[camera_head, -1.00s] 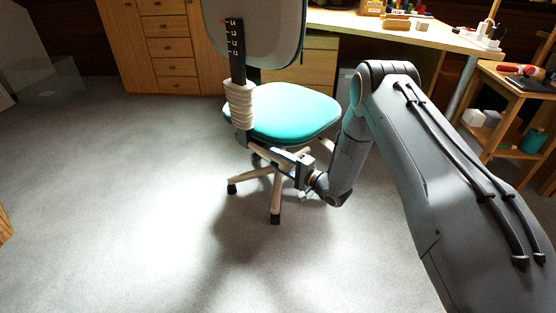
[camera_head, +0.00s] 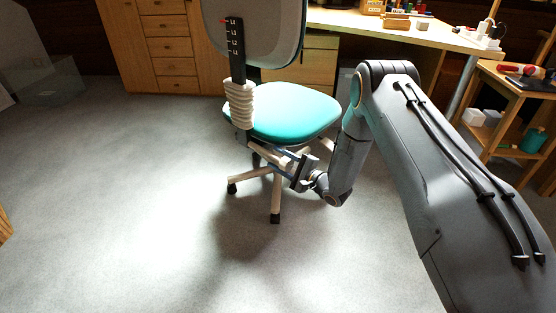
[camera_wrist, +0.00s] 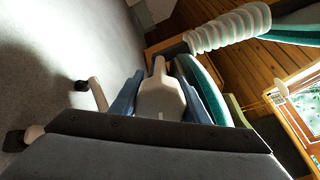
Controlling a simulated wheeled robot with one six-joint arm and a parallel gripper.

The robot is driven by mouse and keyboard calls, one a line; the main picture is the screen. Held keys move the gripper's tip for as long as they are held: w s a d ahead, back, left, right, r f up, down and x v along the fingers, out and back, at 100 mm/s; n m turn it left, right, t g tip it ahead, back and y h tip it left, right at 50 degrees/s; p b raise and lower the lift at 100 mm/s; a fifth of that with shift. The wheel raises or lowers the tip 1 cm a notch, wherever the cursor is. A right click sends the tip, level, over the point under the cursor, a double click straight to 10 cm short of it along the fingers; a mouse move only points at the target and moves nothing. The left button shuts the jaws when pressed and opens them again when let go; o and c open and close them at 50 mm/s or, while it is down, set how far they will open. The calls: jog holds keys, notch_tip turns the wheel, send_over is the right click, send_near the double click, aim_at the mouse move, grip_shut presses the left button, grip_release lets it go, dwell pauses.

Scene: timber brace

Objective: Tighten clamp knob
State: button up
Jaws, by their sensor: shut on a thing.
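The clamp knob (camera_wrist: 160,97) is a pale beige, lever-like piece in the middle of the wrist view. My gripper (camera_wrist: 161,84) is shut on it, with one blue-grey finger on each side. In the head view my gripper (camera_head: 284,163) reaches in from the right, just below the teal seat (camera_head: 295,112) of an office chair. The knob's contact with the fingers is too small to make out there. The chair's backrest post (camera_head: 237,60) is dark with white marks, and a ribbed pale sleeve (camera_head: 240,103) surrounds its lower part.
The chair's beige legs (camera_head: 250,178) spread below and left of my gripper. A wooden desk (camera_head: 385,32) stands behind, with a drawer cabinet (camera_head: 165,45) at the back left and a small shelf table (camera_head: 520,90) at the right. The grey floor at the left is open.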

aim_at(290, 166)
jog(key=shift+f, duration=0.1)
jog(key=o, duration=1.1)
jog(key=shift+c, duration=0.2)
jog(key=shift+p+v, duration=0.9)
jog(key=shift+v, duration=3.05)
jog(key=shift+a, duration=0.1)
